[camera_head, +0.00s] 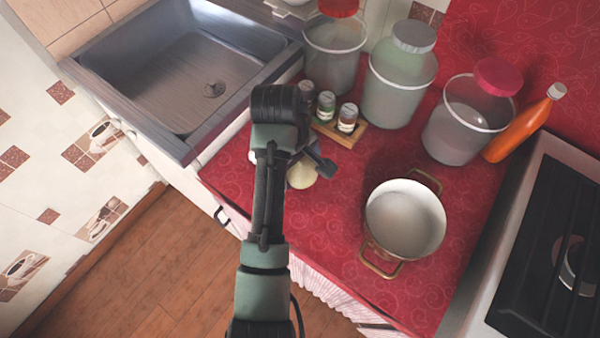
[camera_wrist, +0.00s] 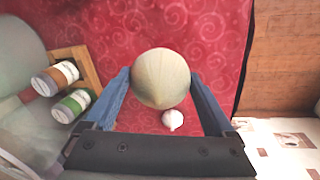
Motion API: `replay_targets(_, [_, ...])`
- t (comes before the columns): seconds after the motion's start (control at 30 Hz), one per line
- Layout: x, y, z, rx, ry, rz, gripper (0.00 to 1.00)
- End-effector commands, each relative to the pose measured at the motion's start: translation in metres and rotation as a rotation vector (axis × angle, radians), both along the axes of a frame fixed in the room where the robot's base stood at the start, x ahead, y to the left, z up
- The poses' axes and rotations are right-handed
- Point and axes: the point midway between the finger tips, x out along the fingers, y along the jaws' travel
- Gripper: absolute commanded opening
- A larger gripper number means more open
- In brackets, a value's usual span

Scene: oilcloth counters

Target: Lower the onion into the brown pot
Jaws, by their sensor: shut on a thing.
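The onion (camera_wrist: 160,76) is pale yellow-green and round. It sits between the two blue fingers of my gripper (camera_wrist: 159,84), which is shut on it. In the head view the onion (camera_head: 302,177) shows partly behind my gripper (camera_head: 312,166), over the red counter. How high it is above the cloth is hard to tell. The pot (camera_head: 405,219) stands upright on the counter to the right of the onion, clearly apart from it. It has a pale, empty-looking inside and brass-coloured handles; its outer wall is mostly hidden. The pot is not in the wrist view.
A white garlic bulb (camera_wrist: 172,120) lies on the cloth below the onion. A wooden rack (camera_head: 342,132) of spice jars and several large glass jars (camera_head: 400,85) stand behind. An orange bottle (camera_head: 520,128) and the stove (camera_head: 552,250) are right. Cloth between onion and pot is clear.

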Motion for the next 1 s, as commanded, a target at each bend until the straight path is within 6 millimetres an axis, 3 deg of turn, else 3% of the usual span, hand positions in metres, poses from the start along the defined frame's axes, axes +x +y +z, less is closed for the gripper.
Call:
replay_targets(0.03, [0.001,0.0,0.013,0.0,-0.006,-0.001,0.24])
replay_targets(0.2, [0.001,0.0,0.042,0.0,-0.004,0.001,0.24])
replay_targets(0.47, [-0.006,-0.011,0.069,-0.001,0.001,-0.001,0.24])
replay_targets(1.0, [-0.039,-0.075,0.103,-0.002,0.003,-0.004,0.24])
